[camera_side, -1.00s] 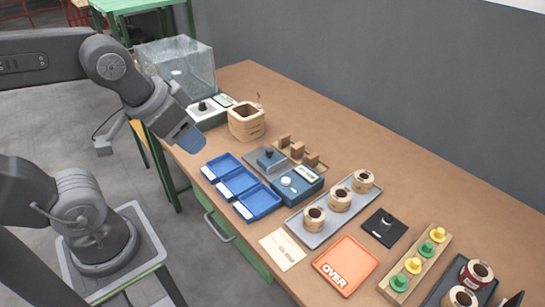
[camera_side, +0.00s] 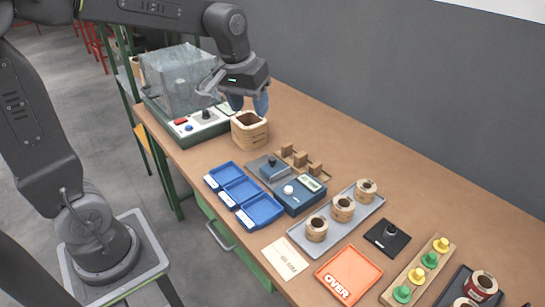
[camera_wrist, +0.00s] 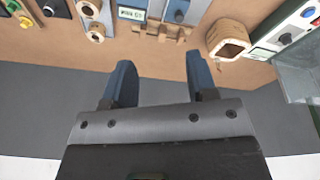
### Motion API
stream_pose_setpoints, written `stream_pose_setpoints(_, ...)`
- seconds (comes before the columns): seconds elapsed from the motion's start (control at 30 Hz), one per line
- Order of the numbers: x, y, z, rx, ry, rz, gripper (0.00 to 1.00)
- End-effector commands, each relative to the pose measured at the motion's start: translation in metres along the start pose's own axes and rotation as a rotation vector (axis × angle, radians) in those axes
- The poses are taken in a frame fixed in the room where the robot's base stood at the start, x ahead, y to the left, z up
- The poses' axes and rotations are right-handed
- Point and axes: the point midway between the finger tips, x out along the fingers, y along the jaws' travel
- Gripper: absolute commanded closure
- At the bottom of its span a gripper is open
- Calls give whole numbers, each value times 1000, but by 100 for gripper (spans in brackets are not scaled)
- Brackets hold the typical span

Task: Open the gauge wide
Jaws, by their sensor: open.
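The gauge (camera_side: 300,195) is a blue box with a small display and a white knob, near the middle of the bench. Joined to its upper left is a grey plate bearing a block with a dark knob (camera_side: 272,162). In the wrist view part of the gauge (camera_wrist: 131,14) shows at the top edge. I cannot tell how wide it stands. My gripper (camera_side: 250,104) is open and empty, above and behind the gauge, over the wooden container. Its two blue fingers (camera_wrist: 160,75) are spread apart in the wrist view, touching nothing.
A wooden container (camera_side: 249,132) stands below my gripper. A tester with a clear cover (camera_side: 185,80) is to its left. The back strip is clear.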

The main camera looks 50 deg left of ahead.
Motion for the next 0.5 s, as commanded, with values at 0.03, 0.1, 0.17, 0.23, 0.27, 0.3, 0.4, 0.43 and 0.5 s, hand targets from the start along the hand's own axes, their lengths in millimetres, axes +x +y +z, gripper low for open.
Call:
stream_pose_setpoints(0.03,16,-2,-19,-46,-33,-14,47)
stream_pose_setpoints(0.1,34,-4,-41,-107,-69,-30,47)
stream_pose_setpoints(0.17,52,-7,-58,-159,-97,-44,47)
stream_pose_setpoints(0.23,74,-12,-76,-217,-130,-61,47)
stream_pose_setpoints(0.27,83,-14,-83,-238,-142,-67,47)
stream_pose_setpoints(0.3,95,-16,-90,-267,-157,-75,47)
stream_pose_setpoints(0.4,118,-22,-104,-322,-187,-92,47)
stream_pose_setpoints(0.43,124,-24,-107,-334,-194,-96,47)
stream_pose_setpoints(0.5,134,-26,-112,-356,-204,-102,47)
